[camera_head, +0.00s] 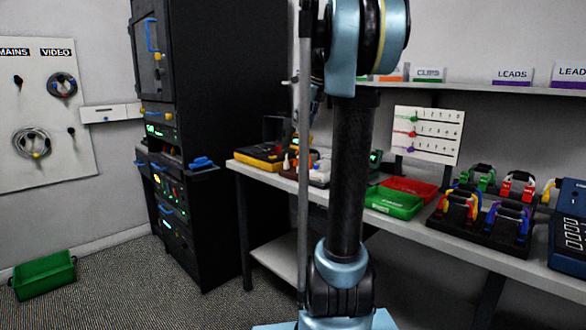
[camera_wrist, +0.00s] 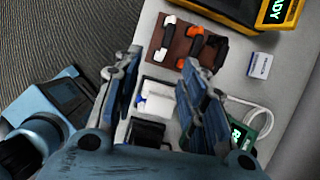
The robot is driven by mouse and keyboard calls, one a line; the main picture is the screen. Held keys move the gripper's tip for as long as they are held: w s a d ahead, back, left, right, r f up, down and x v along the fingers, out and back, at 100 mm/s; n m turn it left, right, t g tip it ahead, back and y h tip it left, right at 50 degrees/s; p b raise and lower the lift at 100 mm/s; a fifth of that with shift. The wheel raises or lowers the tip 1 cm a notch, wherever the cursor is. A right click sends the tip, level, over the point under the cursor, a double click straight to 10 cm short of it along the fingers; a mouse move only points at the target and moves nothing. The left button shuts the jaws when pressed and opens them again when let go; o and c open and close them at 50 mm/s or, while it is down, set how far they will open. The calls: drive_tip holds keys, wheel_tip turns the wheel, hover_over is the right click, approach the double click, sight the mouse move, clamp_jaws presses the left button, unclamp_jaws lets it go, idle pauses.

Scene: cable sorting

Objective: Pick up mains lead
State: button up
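My gripper (camera_wrist: 160,62) is open over the bench, pointing down, with its two blue-grey fingers spread apart. Below and between the fingers lie a white block (camera_wrist: 157,100) and a black item (camera_wrist: 148,131); the fingers appear apart from both. A pale cable (camera_wrist: 264,113) curves on the bench to the right, beside a device with a lit green screen (camera_wrist: 240,133). I cannot tell for sure which item is the mains lead. In the head view my arm hides most of the gripper and this part of the bench.
A brown tray (camera_wrist: 172,55) with connectors and a yellow tester (camera_wrist: 240,8) lie beyond the fingers. Head view: green bin (camera_head: 393,204), red bin (camera_head: 411,185), cable rack (camera_head: 478,235), dark equipment rack (camera_head: 207,235), wall board (camera_head: 52,105) with coiled cables, green floor crate (camera_head: 43,281).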

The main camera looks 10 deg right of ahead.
drive_tip(key=w+m, duration=0.1)
drive_tip(key=w, duration=0.1)
approach(293, 155)
drive_tip(key=x, duration=0.2)
drive_tip(key=w+x, duration=0.1)
drive_tip(key=x, duration=0.2)
drive_tip(key=shift+w, duration=0.2)
drive_tip(key=shift+x, duration=2.7)
drive_tip(key=shift+d, duration=0.15)
clamp_jaws()
